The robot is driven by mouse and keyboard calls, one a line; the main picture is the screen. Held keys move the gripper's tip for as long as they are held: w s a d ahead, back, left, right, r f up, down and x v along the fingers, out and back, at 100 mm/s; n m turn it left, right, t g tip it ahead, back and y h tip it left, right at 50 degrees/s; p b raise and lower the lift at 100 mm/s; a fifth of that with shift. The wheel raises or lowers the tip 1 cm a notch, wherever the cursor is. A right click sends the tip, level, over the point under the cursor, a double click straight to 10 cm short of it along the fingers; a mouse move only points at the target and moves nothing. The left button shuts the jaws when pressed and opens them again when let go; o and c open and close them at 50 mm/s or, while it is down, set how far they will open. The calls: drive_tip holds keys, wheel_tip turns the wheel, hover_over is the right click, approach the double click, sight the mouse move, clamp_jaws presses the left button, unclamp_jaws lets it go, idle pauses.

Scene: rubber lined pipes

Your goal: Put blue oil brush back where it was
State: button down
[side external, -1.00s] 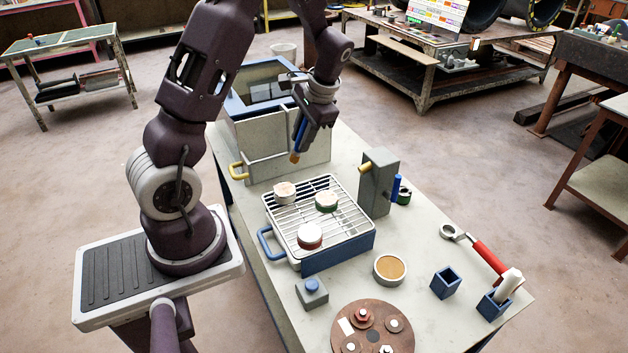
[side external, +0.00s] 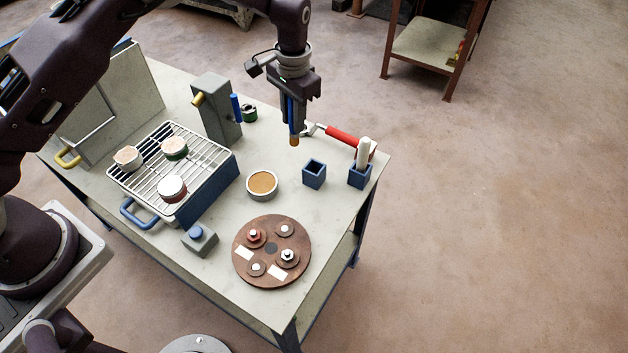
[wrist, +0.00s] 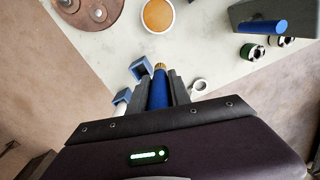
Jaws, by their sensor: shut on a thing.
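My gripper (side external: 294,100) is shut on the blue oil brush (side external: 292,122), which hangs upright with its tan bristles down, above the far right part of the table. In the wrist view the blue oil brush (wrist: 159,92) sits between the two dark fingers of my gripper (wrist: 160,90). An empty blue square holder (side external: 314,174) stands on the table, below and a little right of the brush. A second blue holder (side external: 359,177) to its right has a white-handled tool (side external: 363,152) in it. In the wrist view the two holders lie left of the brush, partly hidden.
A red-handled wrench (side external: 343,136) lies behind the holders. A round dish of amber contents (side external: 262,184) stands left of the empty holder. A grey block with a blue handle (side external: 216,110), a wire rack (side external: 165,165) and a brown disc with bolts (side external: 270,250) occupy the table.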

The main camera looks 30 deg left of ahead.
drive_tip(key=shift+m+h, duration=0.3)
drive_tip(key=d+f, duration=0.1)
drive_tip(key=f, duration=0.2)
drive_tip(key=d+f, duration=0.2)
drive_tip(key=f, duration=0.2)
drive_tip(key=d+f, duration=0.2)
drive_tip(key=f, duration=0.2)
drive_tip(key=shift+w, duration=0.1)
drive_tip(key=shift+f, duration=0.1)
drive_tip(key=c, duration=1.2)
unclamp_jaws()
wheel_tip(320, 180, up, 12)
drive_tip(key=shift+r, duration=0.1)
